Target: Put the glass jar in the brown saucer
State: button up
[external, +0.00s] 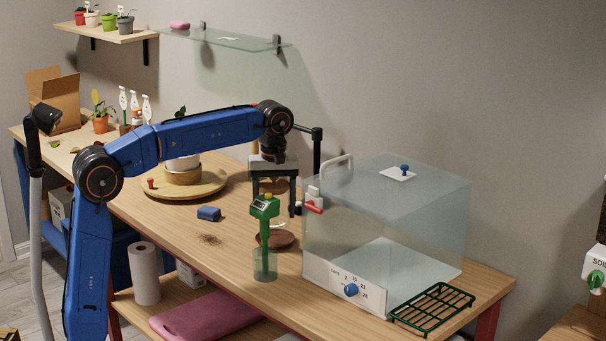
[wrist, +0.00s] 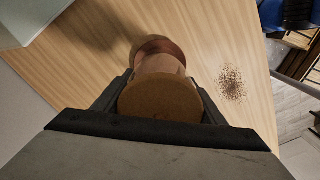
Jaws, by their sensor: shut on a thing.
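The glass jar (wrist: 160,64) is a clear jar with a round brown cork-like lid (wrist: 158,97). My gripper (wrist: 160,100) is shut on it near the lid, a finger on each side. The brown saucer (wrist: 152,42) shows just beyond the jar in the wrist view, partly seen through the glass. In the external view my gripper (external: 274,203) points down above the saucer (external: 284,239). The jar's body is largely hidden there behind a green device. I cannot tell whether the jar's base touches the saucer.
A large clear box (external: 385,240) is close on the right. A blue block (external: 209,214) and spilled soil (external: 210,240) lie left. A wooden turntable (external: 205,188) stands behind.

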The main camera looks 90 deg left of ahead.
aim_at(274, 180)
jog(key=shift+f, duration=1.8)
jog(key=shift+f, duration=0.15)
jog(key=o, duration=1.4)
jog(key=shift+c, duration=0.2)
notch_tip(274, 180, up, 12)
jog(key=shift+f, duration=0.1)
jog(key=shift+r, duration=0.25)
